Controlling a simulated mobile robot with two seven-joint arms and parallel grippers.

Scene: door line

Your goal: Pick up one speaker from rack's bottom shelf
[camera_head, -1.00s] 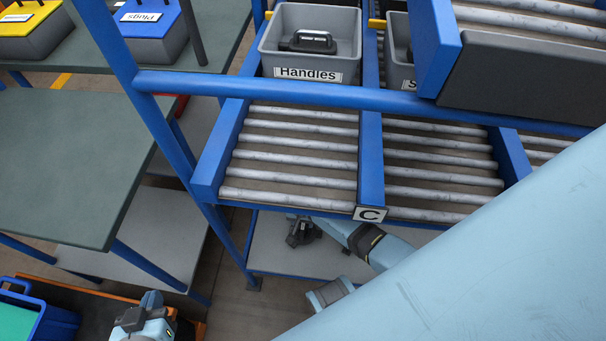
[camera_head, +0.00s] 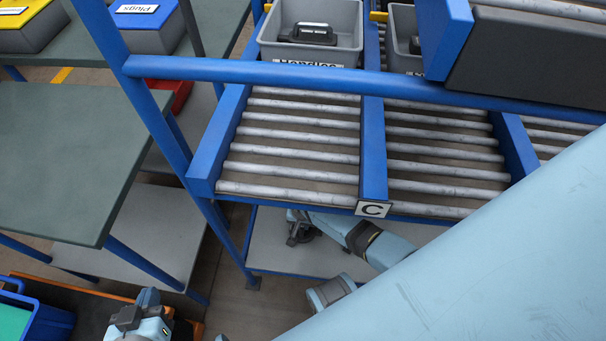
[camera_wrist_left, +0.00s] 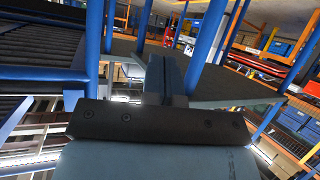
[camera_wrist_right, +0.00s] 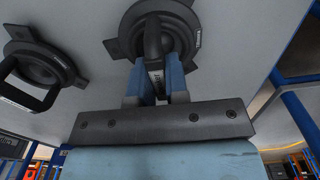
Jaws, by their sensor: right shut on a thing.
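In the right wrist view, a round black speaker (camera_wrist_right: 130,29) with a flat frame and a raised handle is at the pale bottom shelf (camera_wrist_right: 84,20). My right gripper (camera_wrist_right: 157,90) is shut on this speaker's handle. I cannot tell whether the speaker touches the shelf. A second black speaker (camera_wrist_right: 42,68) with a handle is to its left, apart from the gripper. In the head view my right arm reaches under the rack's rollers to the bottom shelf (camera_head: 270,240). My left gripper (camera_head: 148,300) is low at the left, away from the rack; its fingers look shut and empty in the left wrist view (camera_wrist_left: 166,80).
The blue rack's roller lanes (camera_head: 290,150) are above my right arm. A grey Handles bin (camera_head: 265,45) stands on them. A blue upright (camera_head: 165,130) and a green-topped table (camera_head: 70,150) are to the left. A blue bin (camera_head: 55,322) is near my left gripper.

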